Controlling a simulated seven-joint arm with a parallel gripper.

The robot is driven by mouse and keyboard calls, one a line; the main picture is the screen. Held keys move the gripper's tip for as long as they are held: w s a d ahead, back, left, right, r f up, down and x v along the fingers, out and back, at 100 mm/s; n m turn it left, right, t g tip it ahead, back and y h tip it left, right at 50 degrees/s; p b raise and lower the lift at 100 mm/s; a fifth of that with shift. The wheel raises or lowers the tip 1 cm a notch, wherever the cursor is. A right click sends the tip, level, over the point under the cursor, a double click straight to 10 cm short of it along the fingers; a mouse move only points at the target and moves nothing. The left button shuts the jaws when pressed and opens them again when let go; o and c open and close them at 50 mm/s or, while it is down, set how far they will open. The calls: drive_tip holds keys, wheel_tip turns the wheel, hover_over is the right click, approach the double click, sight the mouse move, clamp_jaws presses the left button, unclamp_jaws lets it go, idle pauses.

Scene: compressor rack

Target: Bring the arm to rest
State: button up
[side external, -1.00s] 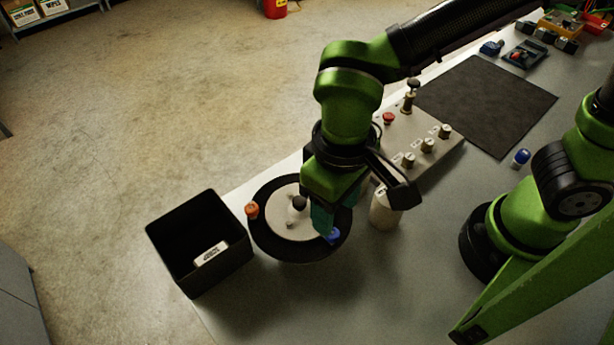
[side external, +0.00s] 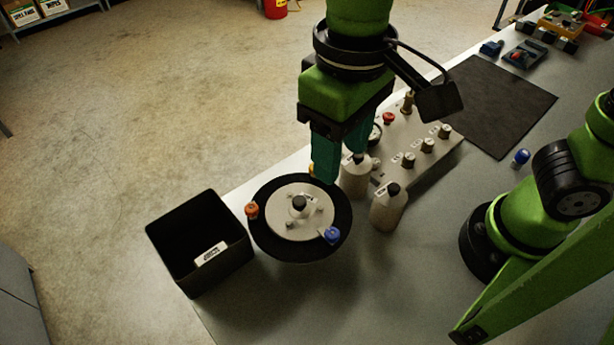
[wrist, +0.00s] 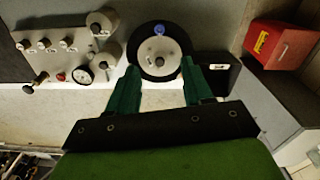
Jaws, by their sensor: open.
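My gripper (side external: 338,165) is open and empty, raised above the back edge of the round black-rimmed turntable. In the wrist view my gripper (wrist: 160,72) shows its two teal fingers spread apart, with the turntable beyond them. The turntable (side external: 268,238) has a grey disc with a black knob (side external: 299,203) at its middle. A blue piece (side external: 332,235) sits on its front right rim and an orange piece (side external: 252,210) on its left rim. A yellow piece (side external: 311,169) at the back is partly hidden by a finger.
An open black bin (side external: 238,250) with a white label stands left of the turntable. Two pale bottles (side external: 386,212) stand to its right, close to my gripper. Behind them is a control panel (side external: 420,135) with knobs. A dark mat (side external: 490,105) and a blue-topped piece (side external: 521,157) lie farther right.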

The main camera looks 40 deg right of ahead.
drive_tip(key=w+d+f+m+t+y, duration=0.1)
drive_tip(key=d+m+t, duration=0.5)
drive_tip(key=d, duration=1.6)
drive_tip(key=shift+w+d+f+t+y, duration=0.15)
drive_tip(key=shift+w+d+t+y, duration=0.15)
drive_tip(key=shift+w+t+y, duration=0.5)
drive_tip(key=shift+w+h, duration=0.2)
drive_tip(key=shift+h, duration=0.1)
